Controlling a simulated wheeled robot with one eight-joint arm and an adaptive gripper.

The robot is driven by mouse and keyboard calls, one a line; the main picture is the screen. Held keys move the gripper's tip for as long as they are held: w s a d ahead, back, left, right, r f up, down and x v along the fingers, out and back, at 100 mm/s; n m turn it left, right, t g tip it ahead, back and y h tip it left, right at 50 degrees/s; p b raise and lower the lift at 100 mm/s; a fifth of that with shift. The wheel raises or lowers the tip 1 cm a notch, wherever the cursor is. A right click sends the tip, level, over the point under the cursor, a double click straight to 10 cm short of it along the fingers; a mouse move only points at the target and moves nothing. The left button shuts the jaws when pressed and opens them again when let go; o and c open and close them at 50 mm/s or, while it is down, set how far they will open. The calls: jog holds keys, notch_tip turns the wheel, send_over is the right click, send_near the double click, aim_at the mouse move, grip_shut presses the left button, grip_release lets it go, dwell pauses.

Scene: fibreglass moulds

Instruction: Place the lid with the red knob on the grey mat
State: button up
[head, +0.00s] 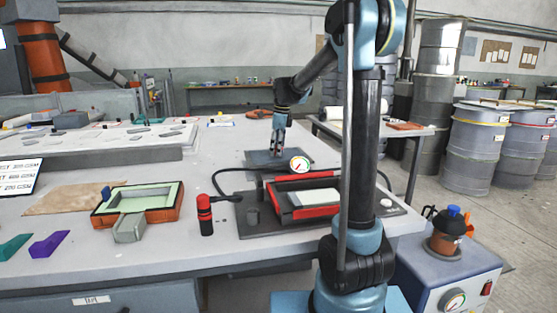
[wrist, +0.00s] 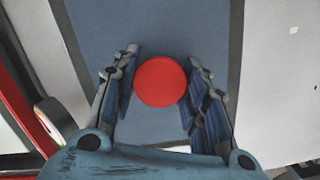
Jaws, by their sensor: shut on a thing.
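My gripper (head: 279,150) points down at the far side of the bench. In the wrist view, my gripper (wrist: 160,88) is shut on the red knob (wrist: 160,82), which sits between its two fingers. A flat blue-grey panel (wrist: 150,25) with dark bands along its sides lies below the knob. I cannot tell where the lid ends and the mat begins there. In the head view, the grey mat (head: 256,158) lies on the bench under my gripper. The gap between lid and mat, if any, cannot be made out.
A red-framed mould (head: 300,198) on a dark base and a round gauge (head: 299,165) with a black hose are nearer. An orange mould (head: 139,204), a red-and-black tool (head: 206,214) and a purple block (head: 49,244) stand left. The bench (head: 210,165) left of the mat is clear.

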jog(key=shift+f, duration=1.95)
jog(key=o, duration=1.4)
jog(key=r, duration=0.4)
jog(key=d+r, duration=0.1)
jog(key=r, duration=0.7)
jog(key=shift+s+d, duration=0.15)
jog(key=shift+d, duration=0.1)
jog(key=shift+s, duration=0.1)
